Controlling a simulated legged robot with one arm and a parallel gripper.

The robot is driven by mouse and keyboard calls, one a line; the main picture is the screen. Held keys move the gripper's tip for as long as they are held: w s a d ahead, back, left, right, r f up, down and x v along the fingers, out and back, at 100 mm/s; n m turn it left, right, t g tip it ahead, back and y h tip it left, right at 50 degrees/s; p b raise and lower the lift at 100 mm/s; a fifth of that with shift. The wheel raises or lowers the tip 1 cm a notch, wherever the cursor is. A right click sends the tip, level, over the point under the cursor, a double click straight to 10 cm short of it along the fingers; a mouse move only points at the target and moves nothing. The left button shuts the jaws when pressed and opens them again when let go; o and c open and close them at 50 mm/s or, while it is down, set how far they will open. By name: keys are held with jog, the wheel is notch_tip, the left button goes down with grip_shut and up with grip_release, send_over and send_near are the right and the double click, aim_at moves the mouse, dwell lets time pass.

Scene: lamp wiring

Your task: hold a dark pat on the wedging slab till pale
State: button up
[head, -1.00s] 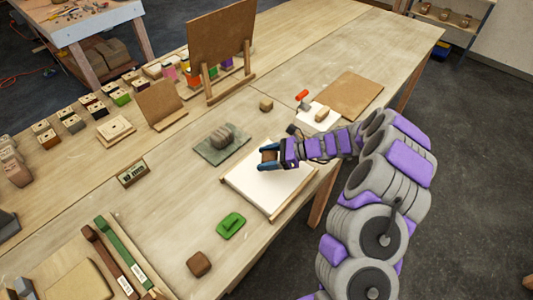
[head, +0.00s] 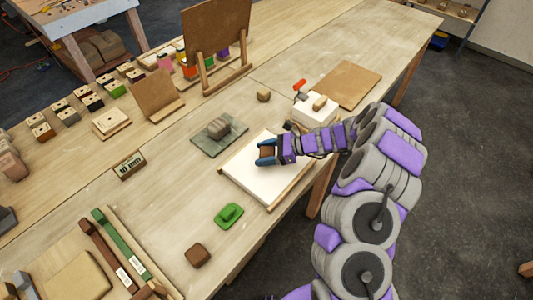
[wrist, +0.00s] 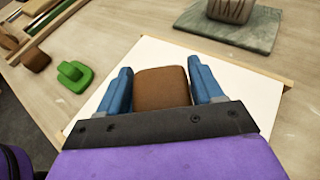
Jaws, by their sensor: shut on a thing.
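My gripper (head: 266,155) is over the white wedging slab (head: 262,187), which has wooden side strips. In the wrist view its blue fingers (wrist: 161,88) are shut on a brown pat (wrist: 162,87), one finger on each side. The pat is a rounded block, and its visible face is an even mid-brown. I cannot tell whether its underside touches the slab. Another dark brown pat (head: 197,254) lies on the bare table in front; it also shows in the wrist view (wrist: 36,58).
A green tool (head: 229,215) lies left of the slab. A grey-green board (head: 206,146) with a ridged clay lump (head: 219,128) is behind it. A white block (head: 314,112) with a tan piece on it stands to the right. Bare table lies between the front pat and the size sign (head: 130,165).

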jog(key=shift+f+b, duration=0.4)
jog(key=shift+f, duration=0.85)
dwell(6.8)
